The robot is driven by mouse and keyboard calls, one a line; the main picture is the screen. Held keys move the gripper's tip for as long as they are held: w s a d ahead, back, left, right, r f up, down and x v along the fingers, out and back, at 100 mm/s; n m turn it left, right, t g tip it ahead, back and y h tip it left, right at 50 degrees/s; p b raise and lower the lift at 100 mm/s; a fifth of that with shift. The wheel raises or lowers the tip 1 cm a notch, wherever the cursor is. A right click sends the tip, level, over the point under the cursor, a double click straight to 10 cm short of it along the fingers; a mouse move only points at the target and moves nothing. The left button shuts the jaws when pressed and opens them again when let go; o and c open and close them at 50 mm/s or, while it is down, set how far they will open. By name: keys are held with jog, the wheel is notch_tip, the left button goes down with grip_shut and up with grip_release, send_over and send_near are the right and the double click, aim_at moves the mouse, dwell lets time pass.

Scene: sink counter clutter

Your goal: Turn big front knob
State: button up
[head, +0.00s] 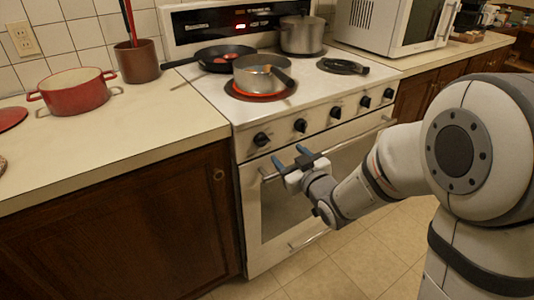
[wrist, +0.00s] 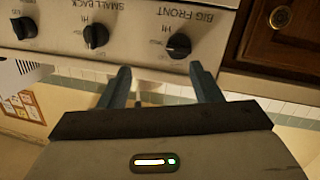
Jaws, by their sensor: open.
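The big front knob (wrist: 179,46) is a black knob on the white stove panel, under an upside-down BIG FRONT label in the wrist view. In the head view it is the leftmost knob (head: 261,139) of the row. My gripper (head: 290,158) is open and empty in front of the stove, a little below and to the right of that knob. In the wrist view the blue-grey fingers of my gripper (wrist: 160,68) point toward the panel.
The small back knob (wrist: 96,35) is beside it. The oven door handle (head: 345,146) runs close below my gripper. A steel pot (head: 255,72) sits on a glowing burner. A dark frying pan (head: 222,56) stands behind. Brown cabinets (head: 120,225) border the stove on the left.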

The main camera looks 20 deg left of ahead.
aim_at(265, 144)
jog(key=shift+n+y, duration=0.4)
jog(key=shift+y, duration=0.4)
jog(key=w+a, duration=0.1)
jog(key=a, duration=0.1)
jog(key=w+a, duration=0.2)
jog(key=a, duration=0.1)
jog(key=w+a+f, duration=0.1)
jog(key=a, duration=0.2)
jog(key=shift+w+b, duration=0.3)
jog(key=shift+b, duration=0.05)
jog(key=shift+d+r, duration=0.1)
jog(key=c, duration=0.9)
